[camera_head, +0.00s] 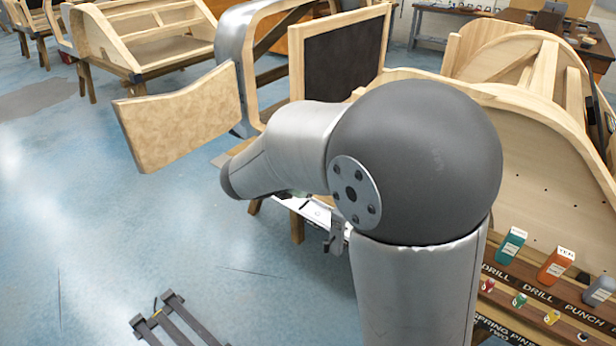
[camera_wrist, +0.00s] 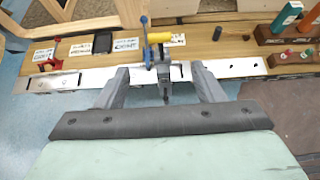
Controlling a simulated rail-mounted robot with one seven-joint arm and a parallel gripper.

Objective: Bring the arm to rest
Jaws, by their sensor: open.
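My arm crosses the middle of the head view, bent at a large dark round joint, and hides much of the bench behind it. In the wrist view my gripper (camera_wrist: 160,72) is open, with its two grey fingers spread apart. Nothing is held between them. A clamp-like tool with a yellow handle (camera_wrist: 165,38) and a blue lever stands at the bench edge, seen between the fingers. I cannot tell whether the fingers touch the bench. My gripper is not clearly visible in the head view.
A wooden workbench (camera_wrist: 240,44) with a metal edge strip (camera_wrist: 50,82) lies ahead, carrying labels and a dark phone-like item (camera_wrist: 102,43). Wooden bodyframes (camera_head: 155,40) stand around. A rack holds an orange box (camera_head: 557,266) and a teal box (camera_head: 511,246). Blue floor is open at left.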

